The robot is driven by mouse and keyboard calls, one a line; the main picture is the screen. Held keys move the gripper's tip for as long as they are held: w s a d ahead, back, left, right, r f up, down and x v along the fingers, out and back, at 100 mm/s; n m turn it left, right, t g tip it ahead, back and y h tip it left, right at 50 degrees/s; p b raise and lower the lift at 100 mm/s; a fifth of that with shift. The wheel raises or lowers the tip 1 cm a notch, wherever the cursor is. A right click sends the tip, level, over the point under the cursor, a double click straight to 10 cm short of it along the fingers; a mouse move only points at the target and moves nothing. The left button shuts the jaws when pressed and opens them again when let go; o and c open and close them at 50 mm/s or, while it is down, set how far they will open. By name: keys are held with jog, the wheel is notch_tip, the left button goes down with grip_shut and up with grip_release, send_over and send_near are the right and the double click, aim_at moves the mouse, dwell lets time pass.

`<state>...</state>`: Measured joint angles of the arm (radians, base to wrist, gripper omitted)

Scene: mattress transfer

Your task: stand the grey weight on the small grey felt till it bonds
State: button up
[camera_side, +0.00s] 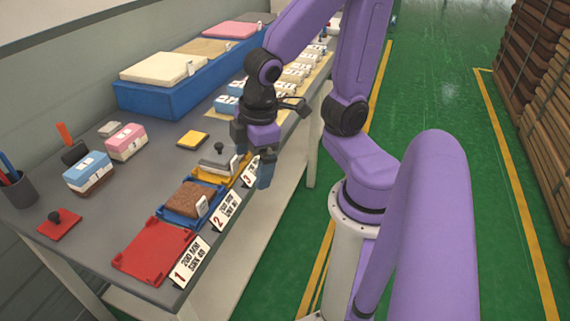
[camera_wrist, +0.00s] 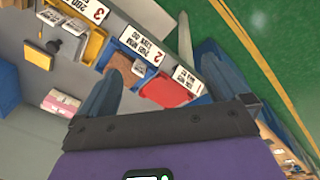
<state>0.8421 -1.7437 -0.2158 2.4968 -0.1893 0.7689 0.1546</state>
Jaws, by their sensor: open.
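The grey weight (camera_side: 217,164), a flat plate with a dark knob, shows over the yellow tray 3 (camera_side: 208,178) in the side view. In the wrist view its dark knob (camera_wrist: 52,46) shows at the upper left beside the yellow tray (camera_wrist: 95,46). I cannot tell what lies directly under the weight. A small flat grey piece (camera_side: 110,129) lies at the back left of the table; I cannot tell whether it is the felt. My gripper (camera_side: 254,153) is open and empty, at the table's front edge to the right of the weight. Its fingers (camera_wrist: 157,70) are wide apart in the wrist view.
Blue tray 2 (camera_side: 172,211) holds a brown block (camera_side: 190,199); red tray 1 (camera_side: 150,253) is empty. A yellow pad (camera_side: 192,140), a pink block (camera_side: 126,141), a blue-and-white block (camera_side: 88,171) and a red knobbed piece (camera_side: 60,223) stand behind. Number cards line the front edge.

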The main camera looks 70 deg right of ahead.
jog(key=s+r+n+g, duration=0.1)
jog(key=s+n, duration=0.1)
jog(key=s, duration=0.5)
jog(key=shift+s+a+n+g, duration=0.15)
jog(key=shift+a+n+g, duration=0.15)
jog(key=shift+a, duration=0.15)
